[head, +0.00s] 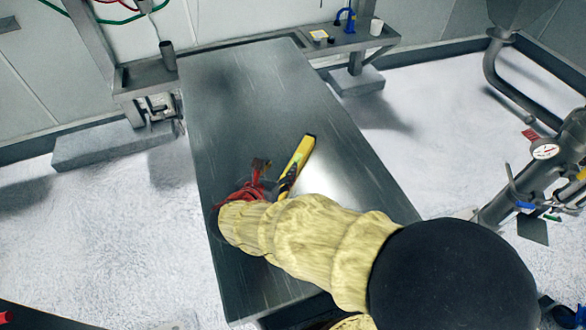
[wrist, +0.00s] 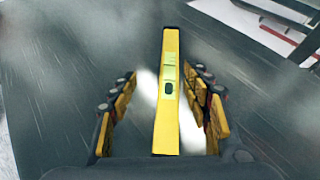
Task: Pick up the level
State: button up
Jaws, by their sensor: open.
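The level (head: 297,163) is a yellow bar lying on the metal table (head: 230,100), set at a slant. In the wrist view the level (wrist: 168,100) runs lengthwise up the middle, with a pale green vial window near its centre. My gripper (wrist: 165,100) is open, with its yellow-padded fingers on either side of the level. Gaps show between the level and both fingers. In the head view my red gripper (head: 258,175) is just left of the level, and my arm hides the level's near end. I cannot tell the exact height of the fingers above the table.
The far part of the tabletop is bare. At the table's far end, a side shelf on the right holds a blue item (head: 347,18) and a white cup (head: 376,27). A dark cup (head: 168,55) stands on the left. Piping with a gauge (head: 545,151) stands to the right.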

aim_at(302, 154)
jog(key=shift+s+d+f+m+h, duration=0.15)
jog(key=shift+s+f+m+h, duration=0.15)
jog(key=shift+s+f+m, duration=0.25)
jog(key=shift+d+f, duration=0.2)
jog(key=shift+f, duration=0.1)
jog(key=b+x, duration=0.2)
jog(key=x, duration=0.4)
jog(key=shift+w+d+f+b, duration=0.1)
jog(key=shift+d+f+b, duration=0.1)
jog(key=shift+f+b, duration=0.1)
jog(key=shift+w+d+f, duration=0.1)
jog(key=shift+w, duration=0.35)
jog(key=shift+c, duration=0.6)
jog(key=c, duration=1.1)
grip_shut()
